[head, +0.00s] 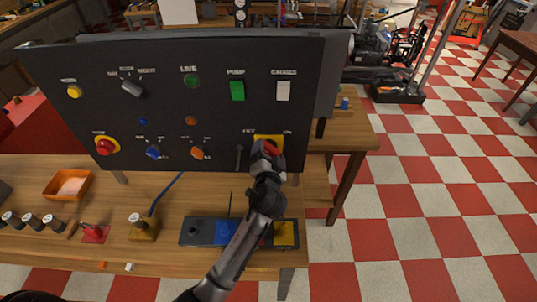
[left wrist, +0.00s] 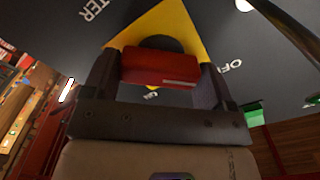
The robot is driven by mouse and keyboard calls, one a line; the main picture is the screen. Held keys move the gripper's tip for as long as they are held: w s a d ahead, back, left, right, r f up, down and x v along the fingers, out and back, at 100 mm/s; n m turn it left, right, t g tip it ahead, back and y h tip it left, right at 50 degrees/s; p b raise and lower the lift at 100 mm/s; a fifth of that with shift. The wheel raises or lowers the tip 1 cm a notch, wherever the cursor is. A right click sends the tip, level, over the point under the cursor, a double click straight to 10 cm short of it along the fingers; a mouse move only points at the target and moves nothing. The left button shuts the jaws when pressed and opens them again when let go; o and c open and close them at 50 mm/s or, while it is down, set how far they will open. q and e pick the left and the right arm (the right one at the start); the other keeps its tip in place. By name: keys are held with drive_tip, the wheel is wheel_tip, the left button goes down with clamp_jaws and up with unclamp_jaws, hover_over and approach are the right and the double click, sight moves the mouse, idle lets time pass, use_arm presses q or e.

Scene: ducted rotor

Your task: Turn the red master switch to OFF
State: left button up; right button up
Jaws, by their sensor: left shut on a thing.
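The red master switch (head: 271,147) sits on a yellow plate (head: 262,138) at the lower right of the black panel, with OFF lettered to its left and ON to its right. My left gripper (head: 266,151) is at the switch. In the left wrist view, the red handle (left wrist: 160,67) lies between the two fingers, which are shut on it, with the yellow plate (left wrist: 185,22) behind. The OFF lettering is right of the handle there, and part of another label is below it. The handle's exact setting is hard to tell. My right gripper is not in view.
The black panel (head: 205,60) also carries a red mushroom button (head: 106,145), a green rocker (head: 237,90), a white rocker (head: 283,91) and several knobs. A dark lever (head: 239,157) hangs just left of the switch. An orange tray (head: 67,186) and small parts lie on the wooden bench (head: 185,195).

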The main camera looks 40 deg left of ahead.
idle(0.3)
use_arm(q)
drive_tip(key=o, duration=0.8)
drive_tip(key=shift+o, duration=0.2)
drive_tip(key=v, duration=1.2)
